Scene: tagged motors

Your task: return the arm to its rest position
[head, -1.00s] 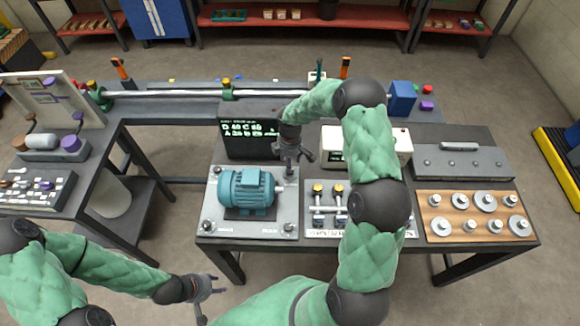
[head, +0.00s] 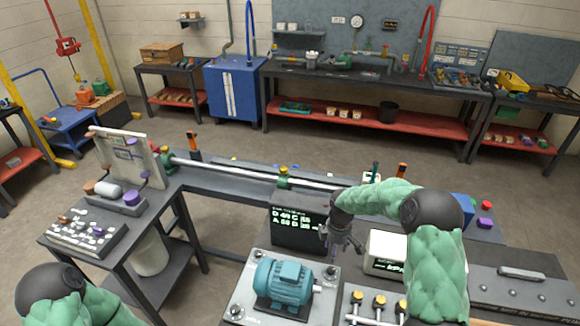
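My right arm comes in from the lower right, and its dark gripper (head: 343,243) hangs over the bench, behind and to the right of the teal motor (head: 284,284). Its fingers look spread, with nothing seen between them. The motor sits on a grey plate (head: 243,300) and is apart from the gripper. Part of my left arm shows at the lower left corner; its gripper is outside the picture.
A dark display (head: 297,229) stands just left of the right gripper, and a white box (head: 386,252) stands to its right. Valves (head: 380,300) and a grey block (head: 520,290) lie nearer. A side table (head: 85,237) stands at left. Open floor lies beyond the bench.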

